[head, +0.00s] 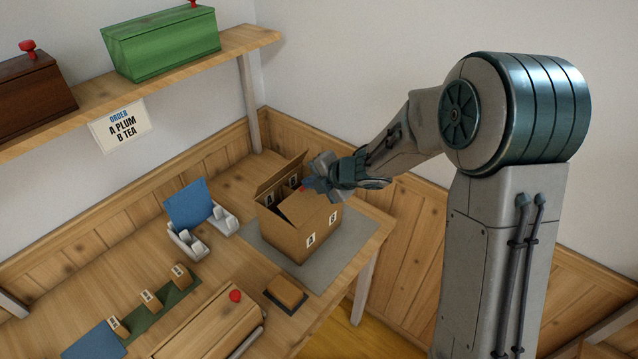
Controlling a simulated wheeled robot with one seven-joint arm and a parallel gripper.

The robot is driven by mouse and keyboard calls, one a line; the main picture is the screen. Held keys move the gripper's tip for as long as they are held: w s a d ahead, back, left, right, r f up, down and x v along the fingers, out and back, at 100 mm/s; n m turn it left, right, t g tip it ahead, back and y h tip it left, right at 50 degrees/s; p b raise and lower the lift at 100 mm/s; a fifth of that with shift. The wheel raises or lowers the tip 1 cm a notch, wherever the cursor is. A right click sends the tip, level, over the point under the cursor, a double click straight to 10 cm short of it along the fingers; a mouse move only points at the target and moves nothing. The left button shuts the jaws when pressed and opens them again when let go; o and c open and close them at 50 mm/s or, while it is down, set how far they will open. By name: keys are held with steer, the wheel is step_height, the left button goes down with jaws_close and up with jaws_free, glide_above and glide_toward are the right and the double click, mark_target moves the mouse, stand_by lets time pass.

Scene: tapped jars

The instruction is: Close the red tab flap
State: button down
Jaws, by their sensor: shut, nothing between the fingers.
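An open-topped cardboard box (285,232) stands on a grey mat (330,262) toward the right end of the table. A back flap (280,174) stands up, and a front flap (303,207) lies slanted over part of the opening. A small red tab (302,188) shows at the box top, right by the fingertips; which flap bears it is partly hidden by my gripper. My gripper (311,184) is shut and empty at the box's upper right edge. Whether it touches the flap cannot be told.
A white holder with a blue card (190,205) stands left of the box. A tan block on a dark pad (285,292) lies in front. A wooden box with a red knob (210,322) and small labelled boxes (150,299) are nearer. A shelf (150,85) hangs above left.

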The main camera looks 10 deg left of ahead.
steer(key=shift+b+x, duration=0.3)
steer(key=shift+x, duration=0.7)
steer(key=shift+b+x, duration=0.45)
steer(key=shift+x, duration=0.55)
steer(key=shift+s+f, duration=0.1)
steer(key=shift+f, duration=0.05)
steer(key=shift+d, duration=0.15)
